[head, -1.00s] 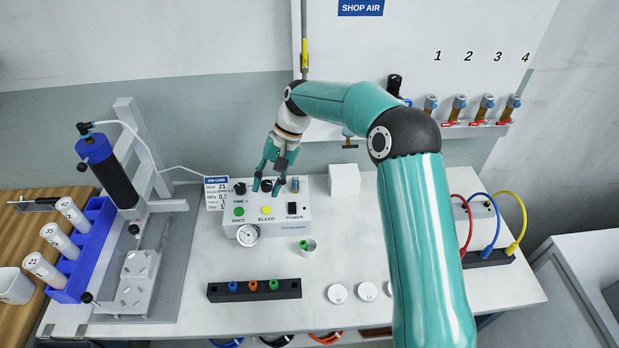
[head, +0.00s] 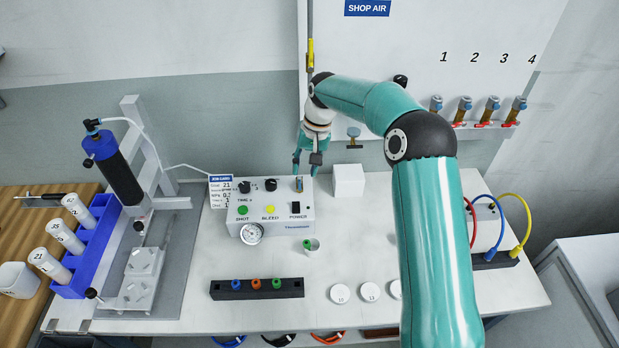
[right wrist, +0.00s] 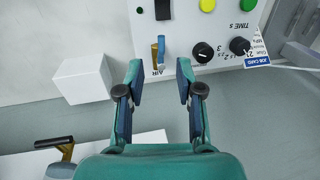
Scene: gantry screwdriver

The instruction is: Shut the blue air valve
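The blue air valve (head: 299,184) is a small blue lever on a brass body at the top right of the white control box (head: 270,210). In the right wrist view the valve (right wrist: 162,50) sits above the word AIR, its lever lying roughly in line with the brass body. My right gripper (head: 305,166) is just behind and above the valve, fingers pointing down. In the right wrist view the gripper (right wrist: 160,65) is open, its fingertips on either side of the valve's near end with visible gaps. My left gripper is not in view.
The box also has a black power switch (head: 302,207), knobs (head: 271,185) and a gauge (head: 252,233). A white block (head: 348,181) stands right of the box. Wall valves (head: 464,110) with red handles hang at the back right. A dispensing stand (head: 150,150) is left.

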